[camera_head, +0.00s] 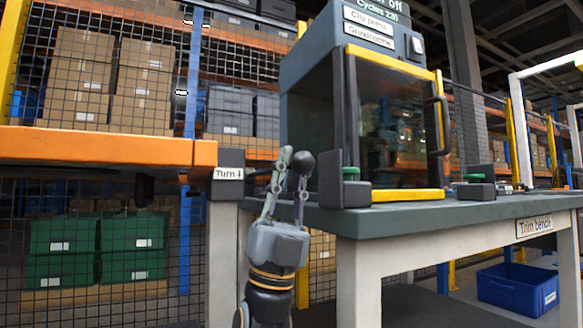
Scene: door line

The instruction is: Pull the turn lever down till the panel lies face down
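The turn lever's dark housing (229,187) carries a white "Turn ↓" label and stands left of the bench. A dark rod runs from it to the right, toward a black ball knob (302,162). My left gripper (292,168) points up from below, with its two fingers at the lever's knob end. The fingertips are a little apart and overlap the rod and knob in the picture. I cannot tell whether they grip the lever. I cannot make out the panel. My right gripper is not in view.
The trim bench (455,212) with a glazed machine (365,110) on it stands close on the right. A rack with an orange beam (95,147), cartons and green crates (95,248) fills the left behind mesh. A blue bin (517,289) sits under the bench.

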